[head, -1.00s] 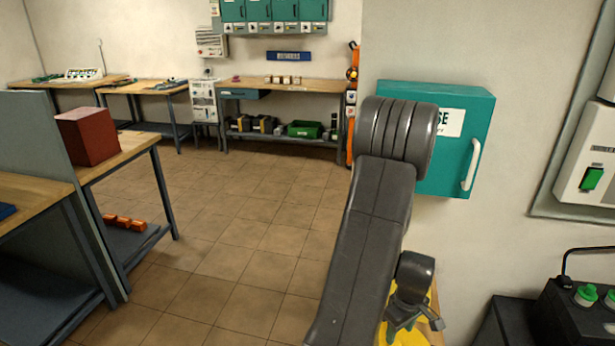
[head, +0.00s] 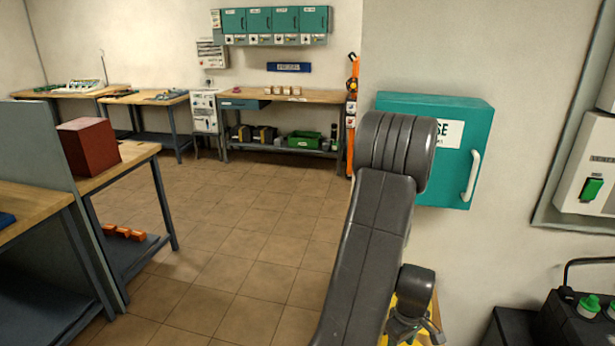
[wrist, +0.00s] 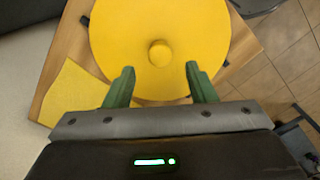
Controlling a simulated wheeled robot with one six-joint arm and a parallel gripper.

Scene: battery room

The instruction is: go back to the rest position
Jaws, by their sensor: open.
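My gripper (wrist: 160,84) shows in the wrist view with its two green fingers apart and nothing between them. Below it is a round yellow disc (wrist: 120,40) with a small knob (wrist: 159,53) at its middle, lying over a wooden surface (wrist: 68,48). I cannot tell the height of the fingers above the disc. In the head view my dark arm rises at the right of centre and folds down; my gripper (head: 420,335) is partly cut off at the bottom edge there.
A teal wall cabinet (head: 460,110) with a white handle is close behind my arm. A bench with a dark red box (head: 90,145) stands at the left. A black box with green buttons (head: 585,308) is at the lower right. The tiled floor (head: 230,240) in the middle is clear.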

